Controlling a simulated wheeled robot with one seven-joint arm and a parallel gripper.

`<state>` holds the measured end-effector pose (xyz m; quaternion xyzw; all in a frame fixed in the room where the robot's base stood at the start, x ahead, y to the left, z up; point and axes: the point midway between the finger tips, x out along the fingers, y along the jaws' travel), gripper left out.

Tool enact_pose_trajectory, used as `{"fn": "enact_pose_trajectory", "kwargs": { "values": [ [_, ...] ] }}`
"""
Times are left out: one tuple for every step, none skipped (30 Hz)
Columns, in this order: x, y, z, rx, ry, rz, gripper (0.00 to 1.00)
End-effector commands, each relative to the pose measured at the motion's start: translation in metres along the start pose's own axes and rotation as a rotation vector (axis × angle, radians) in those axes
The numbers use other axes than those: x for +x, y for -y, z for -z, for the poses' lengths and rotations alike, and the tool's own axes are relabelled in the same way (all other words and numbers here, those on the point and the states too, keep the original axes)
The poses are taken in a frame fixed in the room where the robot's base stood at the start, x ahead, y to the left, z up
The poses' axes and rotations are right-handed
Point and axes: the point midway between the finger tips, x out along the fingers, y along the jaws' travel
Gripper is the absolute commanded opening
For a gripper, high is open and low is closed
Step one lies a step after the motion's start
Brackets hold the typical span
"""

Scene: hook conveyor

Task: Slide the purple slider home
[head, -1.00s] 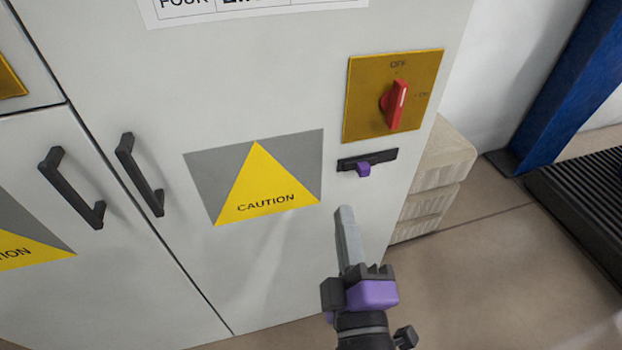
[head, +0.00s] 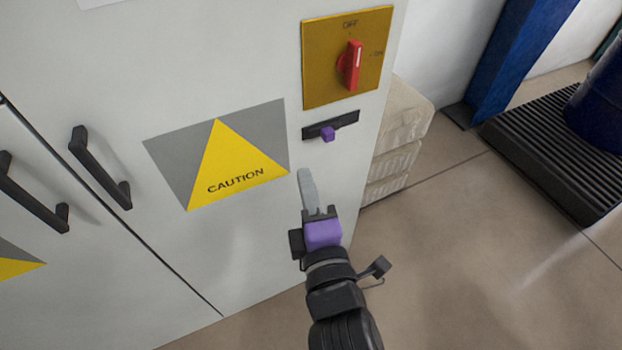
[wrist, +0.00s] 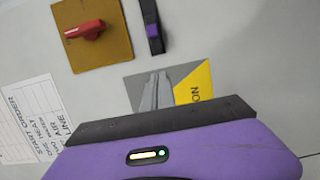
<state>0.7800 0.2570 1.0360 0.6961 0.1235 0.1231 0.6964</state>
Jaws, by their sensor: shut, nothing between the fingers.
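The purple slider (head: 327,134) is a small knob on a short dark track (head: 331,124) fixed to the pale cabinet door. In the head view it sits near the middle of the track. The slider also shows in the wrist view (wrist: 151,32), on its dark strip at the top. My gripper (head: 304,172) is shut and empty, its fingers pointing up toward the cabinet. In the head view the fingertips appear below and a little left of the slider, apart from it. In the wrist view the closed fingertips (wrist: 156,78) appear below the strip, over the caution sign.
A yellow switch plate with a red rotary handle (head: 350,66) is just above the track. A caution sign (head: 220,155) lies to the left, and black door handles (head: 101,168) further left. Pale stacked blocks (head: 400,135) stand right of the cabinet.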

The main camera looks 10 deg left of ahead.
Motion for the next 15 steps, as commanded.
{"fn": "enact_pose_trajectory", "kwargs": {
  "values": [
    [0.011, -0.002, 0.000, -0.001, 0.001, -0.002, 0.00],
    [0.017, -0.003, 0.000, -0.001, 0.001, -0.003, 0.00],
    [0.025, -0.003, -0.001, -0.001, 0.002, -0.002, 0.00],
    [0.031, -0.003, -0.001, -0.001, 0.001, -0.002, 0.00],
    [0.037, -0.002, 0.000, -0.002, 0.001, -0.002, 0.00],
    [0.045, -0.003, -0.001, -0.001, 0.001, -0.002, 0.00],
    [0.051, -0.003, -0.001, -0.001, 0.001, -0.003, 0.00],
    [0.057, -0.003, 0.000, -0.001, 0.001, -0.002, 0.00],
    [0.065, -0.002, 0.000, 0.000, 0.001, -0.002, 0.00],
    [0.071, -0.003, 0.000, 0.000, 0.001, -0.002, 0.00],
    [0.076, -0.002, 0.000, 0.000, 0.001, -0.001, 0.00],
    [0.076, -0.003, -0.009, 0.001, 0.004, 0.002, 0.00],
    [0.076, -0.004, -0.015, 0.002, 0.004, 0.002, 0.00],
    [0.077, -0.003, -0.019, 0.001, 0.004, 0.002, 0.00],
    [0.078, -0.003, -0.024, 0.001, 0.003, 0.001, 0.00]
  ]
}}
